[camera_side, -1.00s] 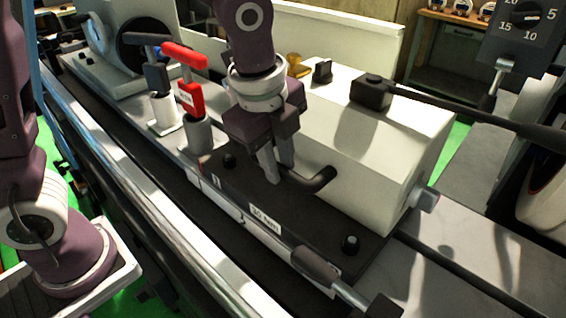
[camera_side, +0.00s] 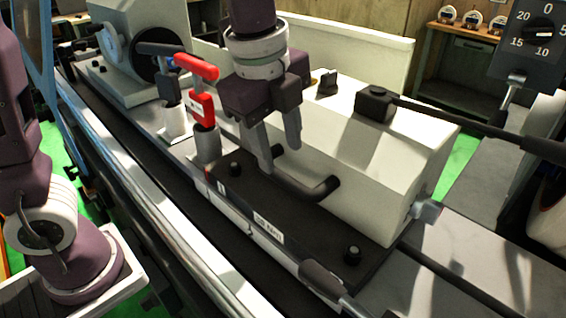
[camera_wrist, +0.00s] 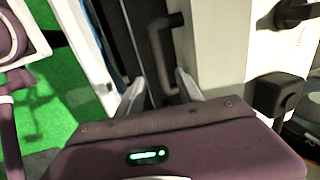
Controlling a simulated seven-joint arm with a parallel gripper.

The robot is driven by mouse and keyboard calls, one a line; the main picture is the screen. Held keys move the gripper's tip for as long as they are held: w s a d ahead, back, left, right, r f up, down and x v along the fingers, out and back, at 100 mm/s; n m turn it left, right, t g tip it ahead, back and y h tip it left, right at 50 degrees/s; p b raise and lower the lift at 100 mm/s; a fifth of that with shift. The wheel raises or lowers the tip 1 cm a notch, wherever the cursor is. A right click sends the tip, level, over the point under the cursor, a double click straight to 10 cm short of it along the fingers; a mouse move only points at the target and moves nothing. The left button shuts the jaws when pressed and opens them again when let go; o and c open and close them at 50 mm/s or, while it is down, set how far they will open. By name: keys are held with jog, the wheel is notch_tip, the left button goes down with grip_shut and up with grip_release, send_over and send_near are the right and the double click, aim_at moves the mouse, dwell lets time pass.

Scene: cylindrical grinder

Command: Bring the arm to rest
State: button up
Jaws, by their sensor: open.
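My gripper (camera_side: 279,158) is open and empty. Its two pale fingers point down above the black handle (camera_side: 312,190) on the front of the light-coloured machine block. In the wrist view my gripper (camera_wrist: 158,92) shows its fingers spread, with the dark handle (camera_wrist: 160,50) beyond and between them. In the side view one finger overlaps the handle's far end, so I cannot tell exactly how wide the gap to it is. Nothing is held.
A red-levered clamp (camera_side: 203,108) and a dark-levered clamp (camera_side: 172,92) stand close left of my gripper. The block (camera_side: 375,165) lies to its right. A long black lever (camera_side: 450,120) extends right from the block's top. The space above is largely clear.

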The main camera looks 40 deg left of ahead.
jog(key=shift+s+r, duration=0.1)
jog(key=shift+r, duration=0.35)
jog(key=s+a+n+t, duration=0.3)
jog(key=s+a+n, duration=0.7)
jog(key=s+n, duration=0.5)
jog(key=f+n, duration=0.1)
jog(key=n, duration=0.2)
jog(key=shift+s+a, duration=0.2)
jog(key=shift+a, duration=0.1)
